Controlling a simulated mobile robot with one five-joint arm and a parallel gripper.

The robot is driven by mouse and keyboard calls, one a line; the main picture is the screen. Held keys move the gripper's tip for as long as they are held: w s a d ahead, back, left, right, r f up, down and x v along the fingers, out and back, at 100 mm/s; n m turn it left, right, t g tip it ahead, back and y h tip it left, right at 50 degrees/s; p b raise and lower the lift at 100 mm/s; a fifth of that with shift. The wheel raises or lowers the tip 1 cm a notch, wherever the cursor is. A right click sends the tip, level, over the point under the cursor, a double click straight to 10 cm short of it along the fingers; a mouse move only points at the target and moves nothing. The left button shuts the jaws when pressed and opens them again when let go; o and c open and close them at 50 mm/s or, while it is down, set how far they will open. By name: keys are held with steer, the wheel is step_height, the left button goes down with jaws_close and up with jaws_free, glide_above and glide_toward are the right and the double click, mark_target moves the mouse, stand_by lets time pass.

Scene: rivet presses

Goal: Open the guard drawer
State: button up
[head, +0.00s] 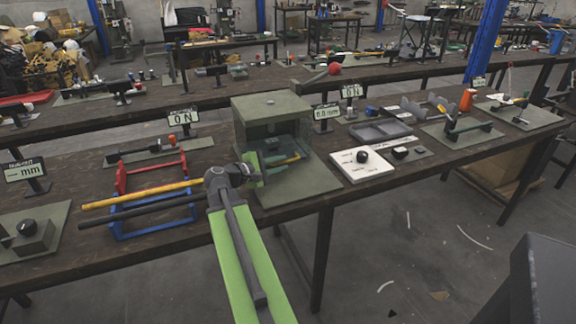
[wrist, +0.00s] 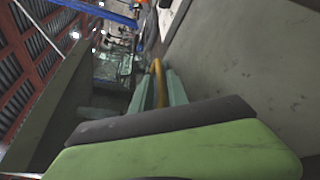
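The grey-green guard box (head: 270,105) stands on a base plate on the front bench, with a clear glassy front panel. A yellow-orange curved handle (head: 288,160) shows at its front, low down. My gripper (head: 263,168) is at the front of the box, right by this handle. In the wrist view the yellow handle (wrist: 157,75) runs between the two pale green fingers of my gripper (wrist: 159,92). The gap between the fingers is narrow. I cannot tell whether both fingers press on the handle. The drawer's edges are not clear.
Left of the box stand a red and blue frame (head: 152,190) and long yellow and black bars (head: 135,195). Right of it are a white plate with a black knob (head: 362,157) and a grey tray (head: 380,132). Small display signs (head: 183,118) stand behind.

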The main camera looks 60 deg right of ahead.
mark_target(284, 162)
steer(key=shift+x, duration=1.8)
jaws_close()
